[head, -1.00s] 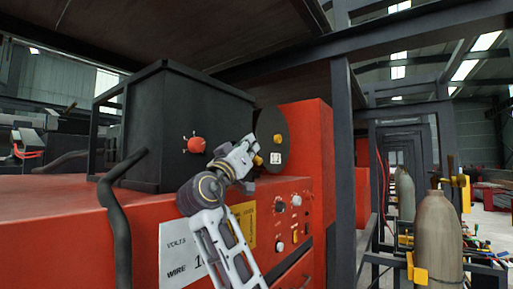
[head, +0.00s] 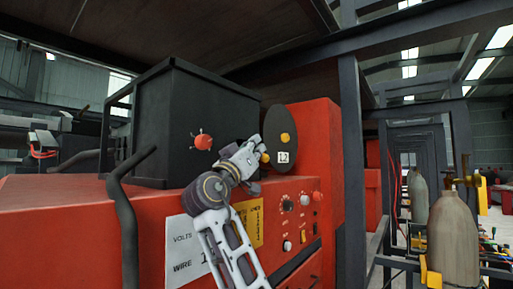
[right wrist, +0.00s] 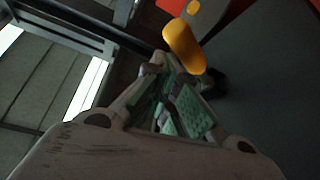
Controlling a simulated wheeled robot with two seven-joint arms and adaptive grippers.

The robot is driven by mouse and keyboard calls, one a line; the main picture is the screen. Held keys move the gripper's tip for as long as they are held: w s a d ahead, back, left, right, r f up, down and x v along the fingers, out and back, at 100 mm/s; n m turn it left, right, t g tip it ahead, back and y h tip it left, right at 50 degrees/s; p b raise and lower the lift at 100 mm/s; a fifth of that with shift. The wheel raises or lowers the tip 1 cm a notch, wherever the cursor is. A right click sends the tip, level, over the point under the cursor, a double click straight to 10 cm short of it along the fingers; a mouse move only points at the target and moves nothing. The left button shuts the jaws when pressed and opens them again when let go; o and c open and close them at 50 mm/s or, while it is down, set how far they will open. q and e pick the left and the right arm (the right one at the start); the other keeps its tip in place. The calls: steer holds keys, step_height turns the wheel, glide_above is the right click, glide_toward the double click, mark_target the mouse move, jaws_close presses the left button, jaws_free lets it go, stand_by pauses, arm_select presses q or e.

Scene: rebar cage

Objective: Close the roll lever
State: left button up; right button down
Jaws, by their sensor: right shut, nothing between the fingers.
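A dark round disc (head: 277,120) with a yellow hub knob (head: 285,138) and a white number label (head: 284,157) stands beside the black box on the red machine. A second yellow knob (head: 265,157) sits low at its left; I cannot tell which part is the roll lever. My right gripper (head: 256,147) is shut and empty, its tips beside this lower knob; contact is unclear. In the right wrist view, a yellow-orange handle (right wrist: 183,46) lies just beyond the shut fingers, with the dark disc (right wrist: 265,80) to the right. My left gripper is out of view.
The red machine (head: 70,200) has a control panel with knobs below the disc. A black box (head: 205,110) with a red knob (head: 203,141) is left of my gripper. A steel post (head: 351,160) stands right; gas cylinders (head: 453,235) are farther right.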

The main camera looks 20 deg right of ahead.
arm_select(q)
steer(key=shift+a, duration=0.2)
arm_select(e)
steer(key=shift+w+f, duration=0.1)
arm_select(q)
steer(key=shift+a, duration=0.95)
arm_select(e)
steer(key=v, duration=0.8)
arm_select(q)
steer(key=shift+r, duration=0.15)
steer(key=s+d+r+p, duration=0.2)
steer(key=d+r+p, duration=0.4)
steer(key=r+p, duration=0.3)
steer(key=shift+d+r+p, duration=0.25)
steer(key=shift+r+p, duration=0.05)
steer(key=shift+p, duration=0.25)
arm_select(e)
step_height(320, 180, up, 10)
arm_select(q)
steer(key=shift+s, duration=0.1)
